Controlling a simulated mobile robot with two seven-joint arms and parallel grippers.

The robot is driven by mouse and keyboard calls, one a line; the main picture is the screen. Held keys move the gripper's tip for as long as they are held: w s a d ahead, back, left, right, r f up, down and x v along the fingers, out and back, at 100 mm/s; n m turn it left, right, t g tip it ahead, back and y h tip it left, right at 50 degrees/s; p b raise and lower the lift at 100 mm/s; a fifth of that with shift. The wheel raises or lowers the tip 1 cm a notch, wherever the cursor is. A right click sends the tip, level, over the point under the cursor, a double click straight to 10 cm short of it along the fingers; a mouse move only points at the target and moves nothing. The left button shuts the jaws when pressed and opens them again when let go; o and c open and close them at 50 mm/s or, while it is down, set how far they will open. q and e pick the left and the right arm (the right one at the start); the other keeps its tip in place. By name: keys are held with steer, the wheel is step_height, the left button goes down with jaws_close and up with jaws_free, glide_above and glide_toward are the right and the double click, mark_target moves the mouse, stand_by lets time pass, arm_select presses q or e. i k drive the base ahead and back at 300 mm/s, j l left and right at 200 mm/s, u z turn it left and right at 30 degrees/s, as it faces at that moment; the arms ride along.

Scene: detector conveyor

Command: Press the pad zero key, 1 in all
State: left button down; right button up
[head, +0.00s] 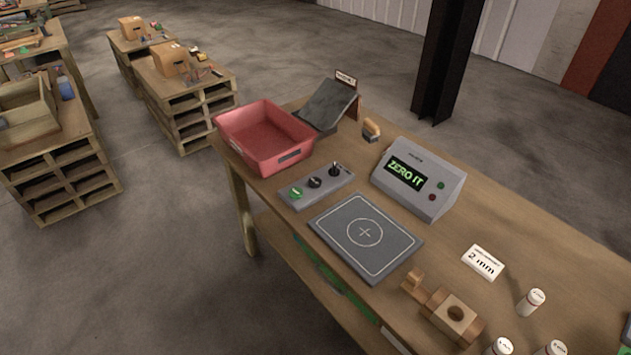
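A grey key strip (317,185) lies on the wooden table, with a green key (297,193) at its left end, a dark knob (315,182) in the middle and a dark upright lever or knob (335,170) at its right end. I cannot read labels on the strip. A flat grey pad (391,252) with a white circle and cross lies just in front of it, with nothing on it. Neither gripper is in view.
A red tray (293,133) stands at the table's left end beside a dark sloped stand (326,104). A wooden block with a hole (438,317), a "2 mm" card (482,262) and several white-topped cylinders (531,302) are at the right. Pallet tables stand beyond.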

mark_target(314, 183)
steer(key=i+j+z, duration=0.35)
steer(key=j, duration=0.3)
steer(key=i+j+z, duration=0.15)
steer(key=j, duration=0.2)
steer(key=i+j+z, duration=0.2)
steer(key=j, duration=0.2)
steer(key=i+j+z, duration=0.15)
steer(key=j, duration=0.25)
